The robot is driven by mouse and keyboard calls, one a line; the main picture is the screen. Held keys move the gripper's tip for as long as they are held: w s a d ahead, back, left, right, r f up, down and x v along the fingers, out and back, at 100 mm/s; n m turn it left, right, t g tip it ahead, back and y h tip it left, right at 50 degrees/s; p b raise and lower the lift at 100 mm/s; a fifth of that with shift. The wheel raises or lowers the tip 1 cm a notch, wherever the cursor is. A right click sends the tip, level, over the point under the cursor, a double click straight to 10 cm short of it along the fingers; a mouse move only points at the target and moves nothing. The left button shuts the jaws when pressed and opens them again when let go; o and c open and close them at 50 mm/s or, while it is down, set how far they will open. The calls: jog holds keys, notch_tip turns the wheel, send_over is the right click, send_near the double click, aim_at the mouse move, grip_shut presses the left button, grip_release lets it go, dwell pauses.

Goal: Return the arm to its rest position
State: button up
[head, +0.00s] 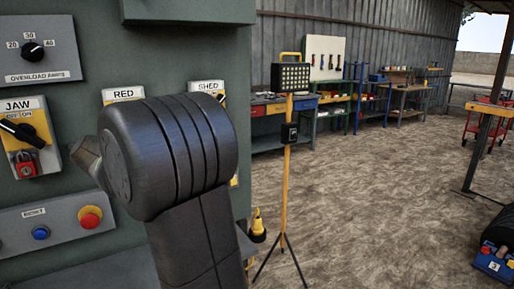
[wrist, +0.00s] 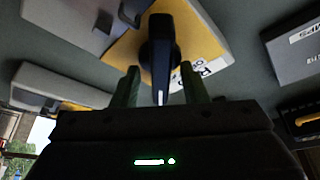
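My arm (head: 180,160) is raised in front of the grey-green control panel (head: 100,75) in the head view. A black rotary handle (wrist: 161,45) on a yellow plate (wrist: 130,42) lies between and beyond the fingertips. Gaps show on both sides of the handle; I cannot tell how deep it sits between the fingers.
The JAW switch (head: 20,130) carries a red padlock (head: 26,165). Below are a blue button (head: 40,233) and a red button (head: 90,217). A yellow stand (head: 286,150) on a tripod is right of the panel. Workbenches (head: 275,115) line the wall; the floor between is open.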

jog(key=n+y, duration=0.2)
jog(key=n, duration=0.2)
jog(key=n+y+b, duration=0.1)
jog(key=n+y, duration=0.1)
jog(key=n, duration=0.1)
jog(key=shift+s+d+n, duration=0.1)
jog(key=shift+d+n, duration=0.05)
jog(key=shift+n, duration=0.25)
